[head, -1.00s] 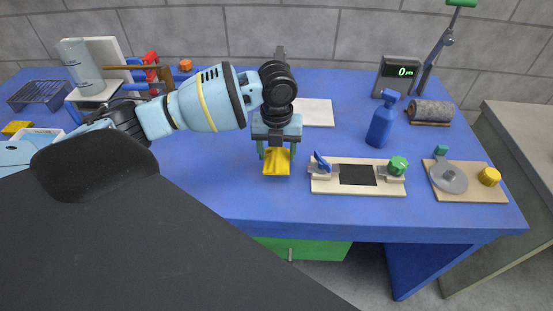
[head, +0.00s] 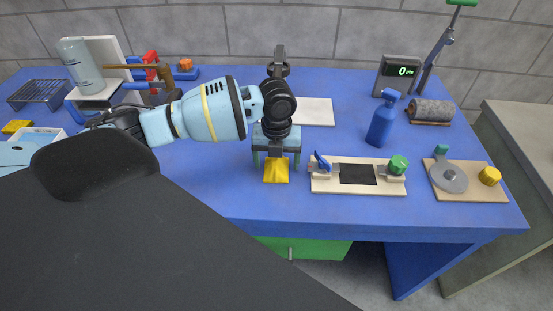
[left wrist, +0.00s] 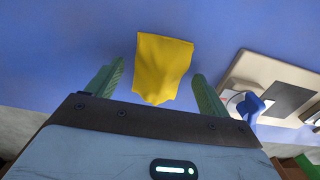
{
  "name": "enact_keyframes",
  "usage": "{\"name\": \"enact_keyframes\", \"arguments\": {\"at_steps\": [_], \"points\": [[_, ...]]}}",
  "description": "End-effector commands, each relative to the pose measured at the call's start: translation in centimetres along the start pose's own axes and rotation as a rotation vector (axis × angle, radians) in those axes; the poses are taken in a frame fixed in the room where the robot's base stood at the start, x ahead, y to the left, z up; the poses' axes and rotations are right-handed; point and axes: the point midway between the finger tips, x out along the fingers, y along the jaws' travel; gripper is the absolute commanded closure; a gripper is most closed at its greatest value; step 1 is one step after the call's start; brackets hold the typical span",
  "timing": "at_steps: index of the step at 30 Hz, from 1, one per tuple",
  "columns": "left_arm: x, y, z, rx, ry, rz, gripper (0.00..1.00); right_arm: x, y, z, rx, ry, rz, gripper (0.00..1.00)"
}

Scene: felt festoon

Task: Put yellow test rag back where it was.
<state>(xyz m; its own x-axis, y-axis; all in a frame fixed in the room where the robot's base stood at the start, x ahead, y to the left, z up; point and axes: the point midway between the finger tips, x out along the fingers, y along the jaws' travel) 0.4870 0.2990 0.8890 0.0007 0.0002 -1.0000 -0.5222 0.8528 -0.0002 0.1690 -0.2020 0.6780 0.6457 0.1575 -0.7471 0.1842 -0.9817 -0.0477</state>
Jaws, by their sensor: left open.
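The yellow test rag (head: 276,170) lies on the blue table below and in front of my left gripper (head: 276,160) in the head view. In the left wrist view the rag (left wrist: 163,68) lies beyond and between the two green fingertips (left wrist: 157,85), with a gap on both sides. The left gripper is open and empty. It points down and stands just behind the rag. My right gripper is not in view.
A board with a black pad, blue lever and green knob (head: 357,188) lies close right of the rag. A blue spray bottle (head: 382,124), a scale display (head: 396,75) and a grey roll (head: 430,111) stand farther right. The table front left of the rag is clear.

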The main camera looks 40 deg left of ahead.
Motion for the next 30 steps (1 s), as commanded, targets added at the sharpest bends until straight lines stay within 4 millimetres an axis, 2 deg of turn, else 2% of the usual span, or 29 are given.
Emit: {"name": "enact_keyframes", "arguments": {"at_steps": [5,8,11,21,25,30], "points": [[-0.2,0.0,0.0,0.0,-0.001,0.0,0.2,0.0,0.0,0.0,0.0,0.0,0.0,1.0],[-1.1,0.0,0.1,-0.001,-0.003,-0.002,0.2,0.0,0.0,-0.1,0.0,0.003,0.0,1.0],[-2.5,0.0,0.1,-0.001,-0.004,-0.002,0.2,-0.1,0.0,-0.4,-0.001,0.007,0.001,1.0],[-9.3,-0.1,0.1,0.0,-0.003,-0.003,0.2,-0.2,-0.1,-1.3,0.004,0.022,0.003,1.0],[-11.0,-0.1,0.1,-0.001,-0.002,-0.002,0.2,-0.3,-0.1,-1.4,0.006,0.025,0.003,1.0],[-12.2,0.0,0.0,-0.001,0.0,-0.001,0.2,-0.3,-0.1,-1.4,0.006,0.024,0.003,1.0]]}}
